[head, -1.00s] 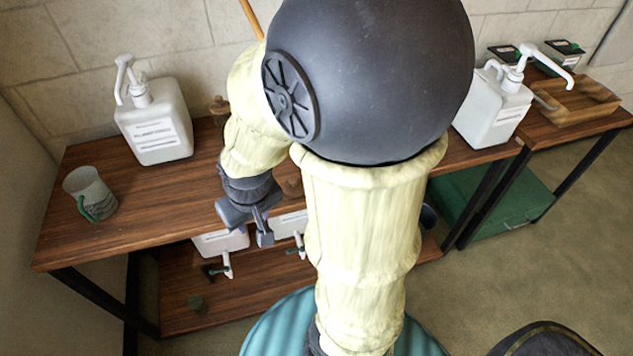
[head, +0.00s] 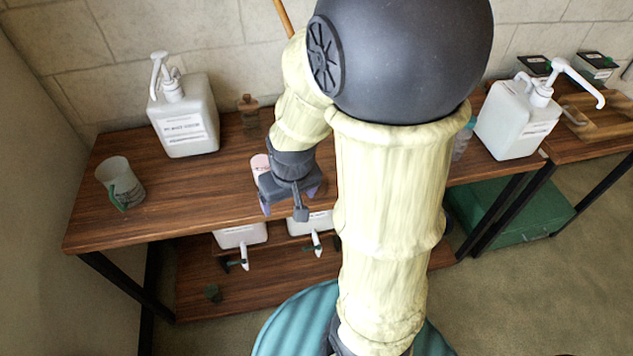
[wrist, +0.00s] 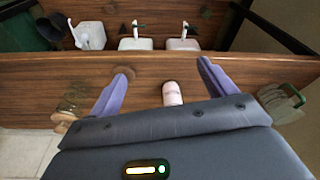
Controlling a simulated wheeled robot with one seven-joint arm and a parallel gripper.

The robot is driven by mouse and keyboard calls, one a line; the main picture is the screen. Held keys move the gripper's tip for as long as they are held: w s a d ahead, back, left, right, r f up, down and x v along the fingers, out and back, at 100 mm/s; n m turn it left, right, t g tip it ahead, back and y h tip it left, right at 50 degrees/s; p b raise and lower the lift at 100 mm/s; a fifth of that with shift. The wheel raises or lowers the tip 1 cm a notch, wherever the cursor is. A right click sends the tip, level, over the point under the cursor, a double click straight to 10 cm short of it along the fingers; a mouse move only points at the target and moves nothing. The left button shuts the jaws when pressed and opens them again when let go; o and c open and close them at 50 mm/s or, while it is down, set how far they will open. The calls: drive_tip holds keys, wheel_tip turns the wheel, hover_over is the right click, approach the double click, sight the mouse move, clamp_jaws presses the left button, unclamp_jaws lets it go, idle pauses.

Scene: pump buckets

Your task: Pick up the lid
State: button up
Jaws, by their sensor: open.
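A pinkish-white bottle (wrist: 172,93) stands between the fingers in the wrist view, nearer the gripper's body. It is partly hidden by my gripper in the head view (head: 260,165).
A green-handled mug (head: 120,183) and a white pump jug (head: 185,120) stand on the table's left part. A small stoppered bottle (head: 248,112) is near the wall. Another pump jug (head: 515,122) stands right. White jugs (head: 240,235) sit on the lower shelf.

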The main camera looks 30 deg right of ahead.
drive_tip(key=w+d+r+p, duration=0.2)
drive_tip(key=w+d+p, duration=0.1)
drive_tip(key=d+p, duration=0.3)
drive_tip(key=w+d+r+g+p, duration=0.1)
drive_tip(key=w+d+r+p, duration=0.1)
drive_tip(key=w+d+p, duration=0.2)
drive_tip(key=d+p, duration=0.2)
drive_tip(key=shift+w+m+p, duration=0.3)
drive_tip(key=shift+m+p, duration=0.05)
drive_tip(key=shift+m, duration=0.05)
drive_tip(key=shift+f, duration=0.1)
drive_tip(key=f, duration=0.4)
drive_tip(key=w+f+p, duration=0.1)
drive_tip(key=f, duration=0.3)
drive_tip(key=f+p, duration=0.1)
drive_tip(key=f, duration=0.3)
drive_tip(key=shift+w, duration=0.25)
drive_tip(key=shift+f, duration=0.1)
drive_tip(key=shift+w+f+p, duration=0.25)
drive_tip(key=shift+f+p, duration=0.25)
drive_tip(key=shift+f, duration=0.75)
drive_tip(key=shift+w+f+p, duration=0.2)
drive_tip(key=shift+f+p, duration=0.3)
drive_tip(key=shift+f, duration=0.75)
